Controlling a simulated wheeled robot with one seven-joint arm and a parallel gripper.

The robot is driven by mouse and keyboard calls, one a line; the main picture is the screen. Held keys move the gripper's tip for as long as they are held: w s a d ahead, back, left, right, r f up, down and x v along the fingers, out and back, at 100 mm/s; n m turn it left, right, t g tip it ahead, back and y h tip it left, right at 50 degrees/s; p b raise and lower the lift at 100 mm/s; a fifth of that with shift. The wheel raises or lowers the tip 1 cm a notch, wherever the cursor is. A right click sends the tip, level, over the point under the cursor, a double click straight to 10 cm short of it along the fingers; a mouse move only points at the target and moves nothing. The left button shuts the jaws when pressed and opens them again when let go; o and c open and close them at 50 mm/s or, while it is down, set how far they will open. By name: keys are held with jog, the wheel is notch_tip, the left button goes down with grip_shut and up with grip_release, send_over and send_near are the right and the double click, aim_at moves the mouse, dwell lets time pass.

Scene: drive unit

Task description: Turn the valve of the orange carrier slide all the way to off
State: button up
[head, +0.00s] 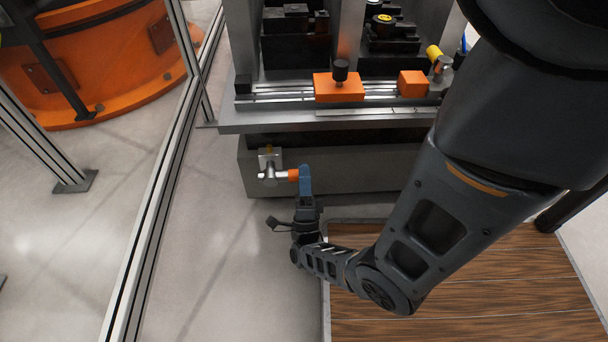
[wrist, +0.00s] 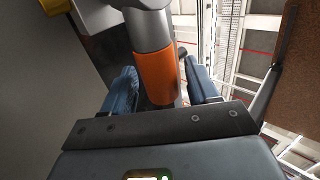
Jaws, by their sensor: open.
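The valve (head: 269,164) is a silver fitting on the front of the grey base, below the rail. Its handle carries an orange sleeve (head: 293,175) that points right toward my gripper (head: 304,172). In the wrist view, the orange sleeve (wrist: 156,76) on its grey metal stem lies between the two blue fingers of my gripper (wrist: 160,80). The fingers stand apart, with a visible gap on the right side; contact on the left is unclear. The orange carrier slide (head: 338,91) with a black knob sits on the rail above.
Another orange block (head: 412,83) sits further right on the rail. A metal-framed guard (head: 155,205) runs along the left, with a large orange machine base (head: 105,65) behind it. A wooden platform (head: 470,290) lies at the lower right. Grey floor is clear left of my gripper.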

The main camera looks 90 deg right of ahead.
jog(key=shift+a+f, duration=0.4)
jog(key=shift+f, duration=0.05)
jog(key=a, duration=1.2)
jog(key=shift+s+p, duration=0.35)
jog(key=shift+s, duration=0.1)
dwell(2.1)
